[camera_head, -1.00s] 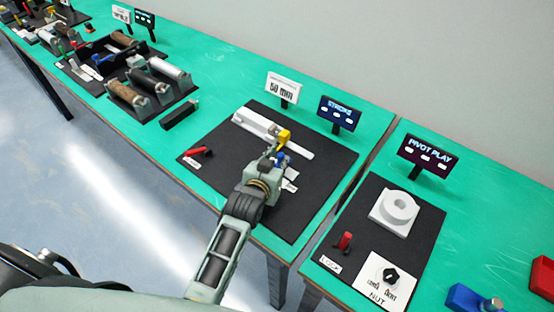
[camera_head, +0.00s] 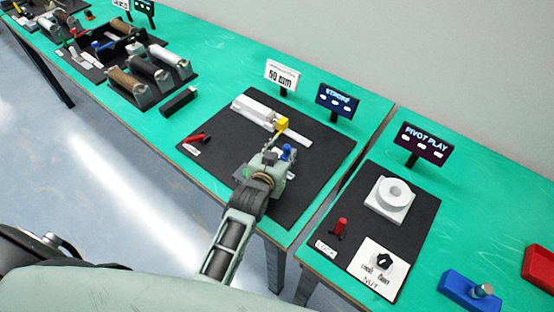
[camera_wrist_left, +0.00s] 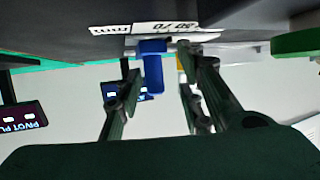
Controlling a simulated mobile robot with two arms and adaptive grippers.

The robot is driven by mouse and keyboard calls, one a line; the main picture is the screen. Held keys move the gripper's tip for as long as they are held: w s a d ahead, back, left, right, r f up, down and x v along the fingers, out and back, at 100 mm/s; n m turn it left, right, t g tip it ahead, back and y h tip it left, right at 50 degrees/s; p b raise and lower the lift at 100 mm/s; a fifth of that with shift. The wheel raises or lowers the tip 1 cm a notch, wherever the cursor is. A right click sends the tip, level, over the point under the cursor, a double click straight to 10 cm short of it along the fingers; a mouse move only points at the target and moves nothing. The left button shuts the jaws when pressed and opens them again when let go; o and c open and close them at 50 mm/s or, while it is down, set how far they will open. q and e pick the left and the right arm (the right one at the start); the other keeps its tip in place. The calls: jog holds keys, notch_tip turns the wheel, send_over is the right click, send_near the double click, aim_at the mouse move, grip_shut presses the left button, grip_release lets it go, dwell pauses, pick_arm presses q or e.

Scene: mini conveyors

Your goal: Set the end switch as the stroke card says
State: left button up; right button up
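The stroke card (camera_head: 282,76) stands behind the black mat (camera_head: 240,157) and reads 50 mm. On the mat lies a white slide (camera_head: 252,111) with a yellow block (camera_head: 282,124) at its near side. A small blue piece (camera_head: 288,152) stands just in front; in the left wrist view the blue piece (camera_wrist_left: 153,72) shows between my fingers, beside a printed scale (camera_wrist_left: 165,27). My left gripper (camera_head: 274,158) is low over the mat at the blue piece. Its fingers (camera_wrist_left: 155,62) are apart, with gaps beside the blue piece. My right gripper is not in view.
A red lever (camera_head: 197,138) lies at the mat's left. The STROKE display (camera_head: 337,101) stands behind. To the right, past a table gap, are the PIVOT PLAY station with a white ring block (camera_head: 391,199), a red lock lever (camera_head: 340,227) and a dark knob (camera_head: 384,260).

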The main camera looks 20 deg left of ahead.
pick_arm(q)
jog(key=v, duration=1.1)
jog(key=shift+s+r, duration=0.1)
jog(key=shift+r, duration=0.05)
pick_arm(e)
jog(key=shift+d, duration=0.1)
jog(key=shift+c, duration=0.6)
